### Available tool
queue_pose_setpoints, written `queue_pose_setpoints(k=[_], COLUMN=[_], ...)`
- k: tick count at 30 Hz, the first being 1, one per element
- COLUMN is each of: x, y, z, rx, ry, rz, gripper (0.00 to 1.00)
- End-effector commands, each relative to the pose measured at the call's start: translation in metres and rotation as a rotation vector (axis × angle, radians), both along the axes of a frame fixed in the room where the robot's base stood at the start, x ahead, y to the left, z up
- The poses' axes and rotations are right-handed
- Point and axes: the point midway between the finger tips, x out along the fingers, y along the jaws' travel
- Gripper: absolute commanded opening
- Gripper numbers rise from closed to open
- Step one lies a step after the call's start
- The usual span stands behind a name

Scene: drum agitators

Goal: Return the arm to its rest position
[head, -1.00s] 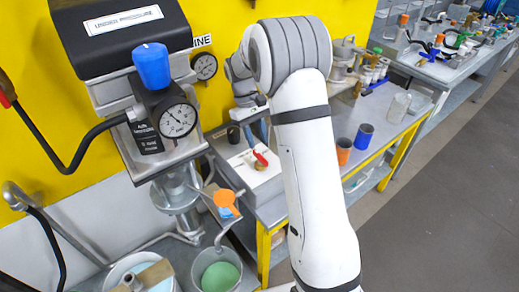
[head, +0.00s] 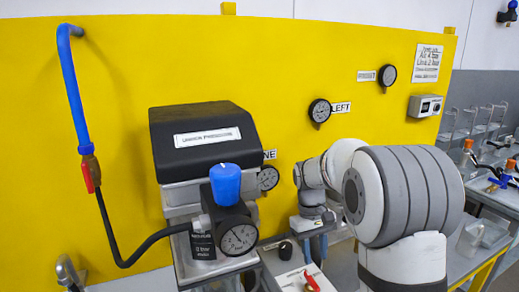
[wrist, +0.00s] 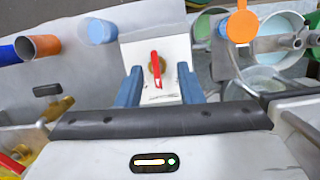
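My arm rises at the right of the head view, and my gripper (head: 314,246) hangs from it with its blue fingers pointing down. In the wrist view the two blue fingers of my gripper (wrist: 159,69) stand apart with nothing held between them. Beyond the fingers, a red-handled valve (wrist: 156,70) lies on a white plate (wrist: 138,50). The red handle (head: 311,282) also shows at the bottom of the head view, below my gripper and apart from it.
A machine with a black cover (head: 205,138), a blue knob (head: 226,183) and a gauge (head: 239,239) stands left of my arm. A yellow panel (head: 330,60) stands behind. The wrist view shows an orange cup (wrist: 45,46), a clear blue cup (wrist: 98,31) and several pots.

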Motion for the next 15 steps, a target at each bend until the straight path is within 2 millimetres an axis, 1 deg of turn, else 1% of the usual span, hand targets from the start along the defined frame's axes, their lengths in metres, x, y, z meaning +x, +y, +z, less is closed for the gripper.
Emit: queue_pose_setpoints(k=[1,6,9,15], x=[-0.013,-0.054,-0.08,-0.131], y=[-0.001,-0.001,-0.001,-0.001], z=[0.011,0.036,0.046,0.057], rx=[0.004,0.021,0.031,0.057], ry=[-0.032,-0.135,-0.194,-0.311], rz=[-0.015,-0.073,-0.106,-0.175], gripper=[0.34,0.34,0.34,0.34])
